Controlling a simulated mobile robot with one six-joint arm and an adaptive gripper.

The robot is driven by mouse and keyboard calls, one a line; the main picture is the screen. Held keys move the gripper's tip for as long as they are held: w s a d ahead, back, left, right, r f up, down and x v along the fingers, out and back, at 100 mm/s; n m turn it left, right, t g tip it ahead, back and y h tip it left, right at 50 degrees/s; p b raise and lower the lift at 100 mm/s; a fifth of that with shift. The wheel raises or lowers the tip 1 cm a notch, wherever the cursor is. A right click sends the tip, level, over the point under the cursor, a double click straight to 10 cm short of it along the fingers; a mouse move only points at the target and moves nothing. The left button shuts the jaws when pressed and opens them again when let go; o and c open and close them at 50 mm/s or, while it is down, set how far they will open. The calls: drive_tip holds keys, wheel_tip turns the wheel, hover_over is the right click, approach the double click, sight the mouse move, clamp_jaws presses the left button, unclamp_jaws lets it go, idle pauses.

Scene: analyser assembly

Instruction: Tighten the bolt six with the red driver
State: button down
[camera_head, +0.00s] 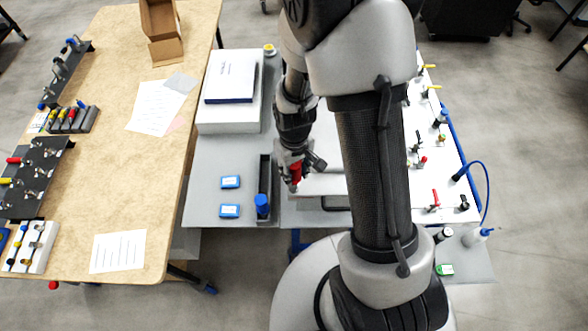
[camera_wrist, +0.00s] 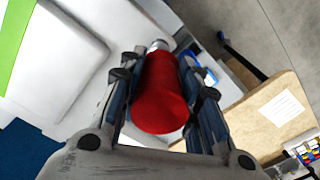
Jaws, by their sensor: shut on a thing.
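My gripper (camera_head: 301,168) is shut on the red driver (camera_head: 295,173), above the grey and white bench. In the wrist view the red driver (camera_wrist: 160,95) sits between the two fingers of my gripper (camera_wrist: 158,85), its rounded red end toward the camera and a metallic part showing at the far end. A white surface with a rounded raised panel (camera_wrist: 60,65) lies to the left of the driver there. The bolt six cannot be made out in either view, and my arm hides part of the bench in the head view.
A white box with a book (camera_head: 231,80) stands behind left of my gripper. A blue-capped item (camera_head: 262,204) stands in a dark narrow tray (camera_head: 265,172). The wooden table (camera_head: 110,190) at left holds tool racks and papers.

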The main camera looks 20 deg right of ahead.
drive_tip(key=shift+f+b, duration=0.9)
drive_tip(key=shift+f, duration=0.05)
idle(0.6)
drive_tip(key=c, duration=1.7)
unclamp_jaws()
clamp_jaws()
drive_tip(key=m+b, duration=0.1)
drive_tip(key=m, duration=0.5)
drive_tip(key=shift+f, duration=0.1)
drive_tip(key=m+b, duration=0.1)
drive_tip(key=m, duration=0.5)
drive_tip(key=m+b, duration=0.1)
drive_tip(key=m, duration=0.5)
drive_tip(key=shift+o, duration=2)
unclamp_jaws()
